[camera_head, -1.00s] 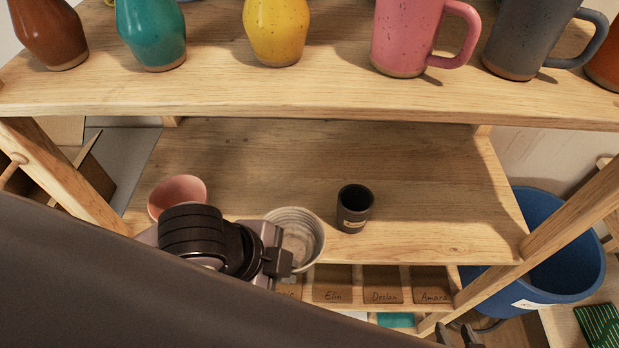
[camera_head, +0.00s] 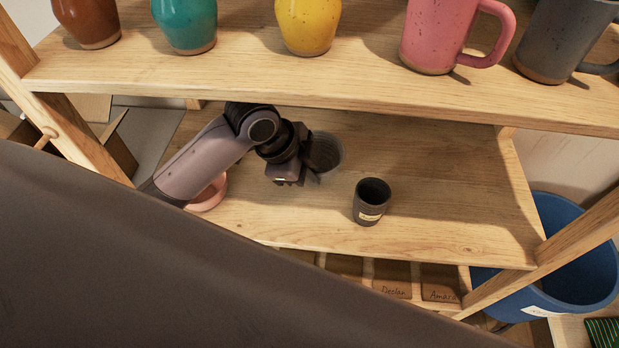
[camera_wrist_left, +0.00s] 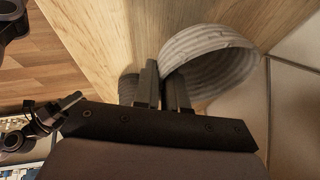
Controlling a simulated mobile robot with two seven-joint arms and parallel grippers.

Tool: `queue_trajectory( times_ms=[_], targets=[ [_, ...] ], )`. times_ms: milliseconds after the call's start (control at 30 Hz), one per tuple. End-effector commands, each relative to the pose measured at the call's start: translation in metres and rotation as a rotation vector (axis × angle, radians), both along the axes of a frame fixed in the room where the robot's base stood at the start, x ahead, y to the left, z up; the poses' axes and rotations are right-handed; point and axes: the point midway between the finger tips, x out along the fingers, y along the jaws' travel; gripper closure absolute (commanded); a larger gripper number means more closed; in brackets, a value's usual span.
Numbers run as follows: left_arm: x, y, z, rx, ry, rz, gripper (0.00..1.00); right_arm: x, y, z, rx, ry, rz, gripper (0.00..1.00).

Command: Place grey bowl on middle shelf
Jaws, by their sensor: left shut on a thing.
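The grey bowl (camera_head: 328,148) is over the back part of the middle shelf (camera_head: 440,165), in shadow under the upper board. It also shows in the left wrist view as a ribbed pale bowl (camera_wrist_left: 218,68). My left gripper (camera_head: 312,158) is shut on the bowl's rim, with the fingers (camera_wrist_left: 164,85) on either side of its wall. My gripper hides the bowl's left part in the head view. I cannot tell whether its base touches the shelf.
A black cup (camera_head: 371,201) stands on the shelf right of the bowl. A pink bowl (camera_head: 208,194) sits at the left, partly behind my arm. The upper board (camera_head: 350,88) carries vases and mugs. The shelf's right side is clear. A blue bin (camera_head: 560,250) stands at the right.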

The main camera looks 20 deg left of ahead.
Motion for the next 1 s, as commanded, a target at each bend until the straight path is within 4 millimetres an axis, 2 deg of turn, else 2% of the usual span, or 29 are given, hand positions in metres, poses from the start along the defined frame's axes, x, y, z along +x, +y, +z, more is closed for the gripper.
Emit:
queue_trajectory(
  times_ms=[33,167,467,500,567,600,867,1000],
  targets=[
    [-0.001,0.0,-0.009,-0.001,0.006,0.001,1.0,0.0,0.0,0.0,0.0,-0.001,0.0,0.57],
    [-0.001,0.0,-0.023,-0.002,0.002,0.001,1.0,0.0,0.0,0.002,0.0,-0.001,0.0,0.57],
    [-0.001,0.0,-0.025,0.0,0.0,0.0,1.0,0.0,0.0,0.002,0.0,-0.001,0.0,0.57],
    [-0.001,0.0,-0.027,0.0,0.002,0.0,0.85,0.001,0.0,0.002,0.0,-0.001,0.0,0.57],
    [-0.001,0.0,-0.026,0.0,0.002,0.0,0.66,0.0,0.0,0.002,0.0,-0.001,0.0,0.57],
    [-0.001,0.0,-0.026,0.0,0.002,0.0,0.63,0.001,0.0,0.002,0.0,-0.001,0.0,0.57],
    [-0.001,0.0,-0.026,0.0,0.002,0.0,0.63,0.0,0.0,0.002,0.0,-0.001,0.0,0.57],
    [-0.003,0.003,-0.017,0.001,-0.002,0.001,0.63,0.001,0.0,0.001,0.0,-0.001,0.0,0.57]
  ],
)
